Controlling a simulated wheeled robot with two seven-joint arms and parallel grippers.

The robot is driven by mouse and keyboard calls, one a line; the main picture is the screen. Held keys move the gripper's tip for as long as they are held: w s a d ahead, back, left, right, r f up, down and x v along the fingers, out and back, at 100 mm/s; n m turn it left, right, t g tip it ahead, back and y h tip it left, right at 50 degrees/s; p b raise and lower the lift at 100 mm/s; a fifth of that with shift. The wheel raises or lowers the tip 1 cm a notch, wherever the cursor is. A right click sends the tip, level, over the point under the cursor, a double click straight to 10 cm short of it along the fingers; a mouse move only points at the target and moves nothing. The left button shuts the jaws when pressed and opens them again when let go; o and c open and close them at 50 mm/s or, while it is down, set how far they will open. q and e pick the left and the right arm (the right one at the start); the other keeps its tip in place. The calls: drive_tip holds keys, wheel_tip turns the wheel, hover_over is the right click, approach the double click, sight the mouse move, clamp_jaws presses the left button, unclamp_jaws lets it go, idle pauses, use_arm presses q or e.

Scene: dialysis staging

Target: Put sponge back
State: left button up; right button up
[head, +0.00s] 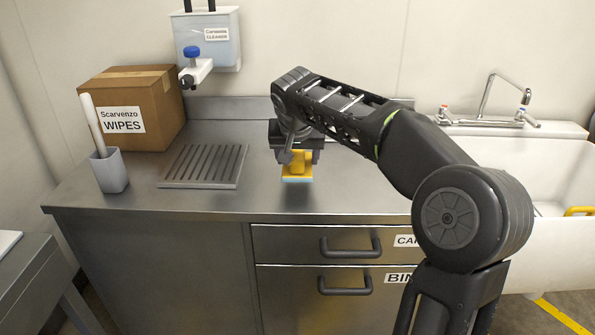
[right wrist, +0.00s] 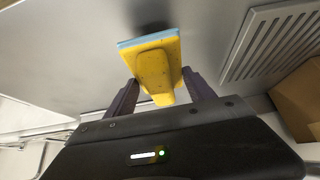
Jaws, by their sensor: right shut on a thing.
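A yellow sponge with a light blue face (head: 297,170) hangs below my right gripper (head: 297,156), over the steel counter (head: 330,195). The blue face points down. In the right wrist view the sponge (right wrist: 155,65) sits between the two dark fingers of my right gripper (right wrist: 163,95), which is shut on its yellow raised part. The sponge appears to be a little above the counter, with a dark shadow near it. A ribbed grey drain tray (head: 204,166) lies on the counter to the left of the sponge. My left gripper is not in view.
A cardboard wipes box (head: 130,105) and a grey cup with a white stick (head: 109,170) stand left of the ribbed tray. A cleaner dispenser (head: 207,45) hangs on the wall. A sink with a faucet (head: 505,105) is at the right. The counter's front middle is clear.

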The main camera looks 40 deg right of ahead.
drive_tip(key=shift+f, duration=0.1)
drive_tip(key=shift+f+b, duration=0.5)
drive_tip(key=shift+f, duration=1.3)
drive_tip(key=shift+f, duration=0.15)
drive_tip(key=o, duration=1.4)
drive_tip(key=shift+o, duration=0.2)
drive_tip(key=shift+r, duration=0.2)
drive_tip(key=p+v, duration=0.1)
drive_tip(key=v, duration=1.1)
drive_tip(key=shift+p, duration=0.35)
